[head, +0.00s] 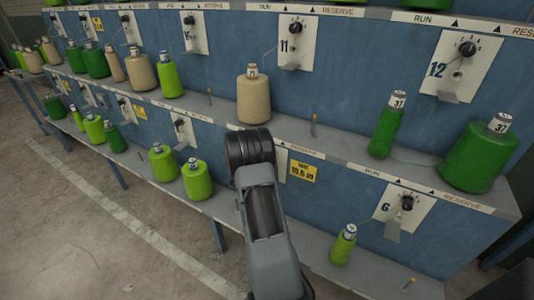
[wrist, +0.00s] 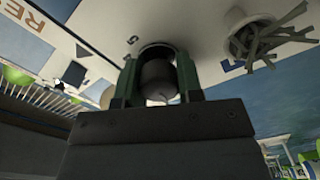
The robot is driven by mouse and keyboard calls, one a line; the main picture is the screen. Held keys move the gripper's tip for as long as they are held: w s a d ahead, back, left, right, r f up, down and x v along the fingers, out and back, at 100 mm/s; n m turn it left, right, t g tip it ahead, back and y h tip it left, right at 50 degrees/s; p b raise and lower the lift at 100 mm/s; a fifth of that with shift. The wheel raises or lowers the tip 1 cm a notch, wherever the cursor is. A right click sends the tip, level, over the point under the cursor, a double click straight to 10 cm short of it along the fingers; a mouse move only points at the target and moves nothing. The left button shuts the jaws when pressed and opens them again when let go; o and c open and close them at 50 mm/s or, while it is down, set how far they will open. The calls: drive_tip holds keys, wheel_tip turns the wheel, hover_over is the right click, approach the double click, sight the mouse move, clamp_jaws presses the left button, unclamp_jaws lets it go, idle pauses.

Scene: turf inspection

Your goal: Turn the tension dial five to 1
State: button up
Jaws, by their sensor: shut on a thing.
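Tension dial five shows in the wrist view as a dark round knob (wrist: 158,80) on a white plate (wrist: 200,22). My gripper (wrist: 158,72) has its two green fingers on either side of the knob, shut on it. Small printed digits show on the plate beside the knob, upside down; I cannot tell which one the knob points to. In the head view my arm hides the dial and my fingers; only a sliver of a white plate shows beside my wrist, left of a yellow tag (head: 303,171).
A round opening with grey strips (wrist: 268,38) lies right of the knob. Dial six (head: 407,203), dial eleven (head: 296,27) and dial twelve (head: 467,48) stand around. A beige spool (head: 254,98) sits on the shelf above my wrist; green spools (head: 197,182) stand left.

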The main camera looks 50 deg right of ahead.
idle(0.4)
drive_tip(key=o, duration=0.9)
drive_tip(key=v, duration=1.3)
drive_tip(key=shift+a+f+p, duration=0.1)
drive_tip(key=shift+a+p, duration=0.2)
drive_tip(key=shift+a, duration=0.1)
